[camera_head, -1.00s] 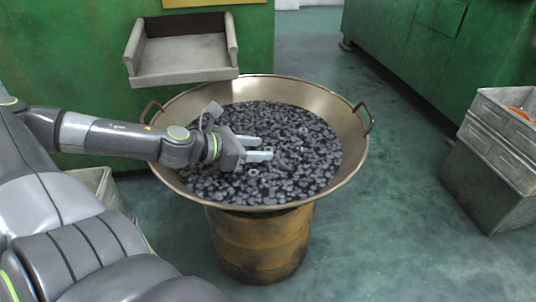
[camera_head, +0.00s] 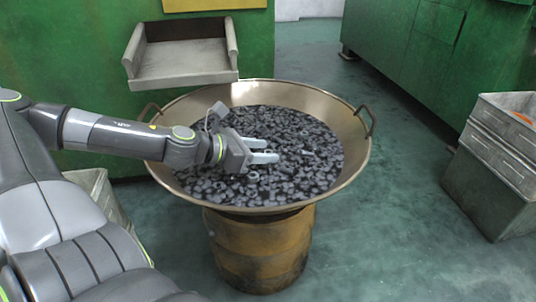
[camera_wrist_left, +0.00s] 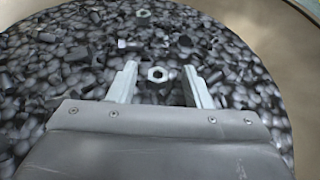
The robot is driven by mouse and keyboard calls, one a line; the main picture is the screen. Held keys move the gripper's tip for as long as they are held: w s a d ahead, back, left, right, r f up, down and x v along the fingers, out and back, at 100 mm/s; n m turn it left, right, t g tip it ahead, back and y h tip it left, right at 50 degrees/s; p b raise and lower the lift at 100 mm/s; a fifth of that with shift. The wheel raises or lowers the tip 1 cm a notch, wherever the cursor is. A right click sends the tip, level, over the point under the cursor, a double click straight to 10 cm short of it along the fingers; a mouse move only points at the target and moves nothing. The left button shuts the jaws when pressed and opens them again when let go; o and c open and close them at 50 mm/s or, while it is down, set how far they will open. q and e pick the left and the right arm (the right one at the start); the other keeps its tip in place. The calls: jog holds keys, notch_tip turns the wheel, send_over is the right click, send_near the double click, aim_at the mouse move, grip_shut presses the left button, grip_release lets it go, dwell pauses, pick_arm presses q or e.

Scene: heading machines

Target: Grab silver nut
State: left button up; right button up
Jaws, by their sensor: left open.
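My left gripper (camera_head: 273,150) is open over the dark pile of parts (camera_head: 285,122) in a wide metal pan. In the left wrist view a silver hex nut (camera_wrist_left: 157,75) lies on the pile between the two fingers of the left gripper (camera_wrist_left: 159,80), a little beyond the tips and not gripped. Another pale nut (camera_wrist_left: 143,13) lies farther off near the top of that view. In the head view small light spots near the fingertips are too small to tell apart. My right gripper is in neither view.
The pan (camera_head: 345,140) has a raised rim and two side handles, and stands on a rusty yellow drum (camera_head: 258,250). Grey crates (camera_head: 497,165) stand at the right. Floor between is clear.

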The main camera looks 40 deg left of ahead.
pick_arm(q)
jog(key=shift+s+f, duration=0.1)
jog(key=shift+f, duration=0.15)
grip_shut()
jog(key=shift+r, duration=0.15)
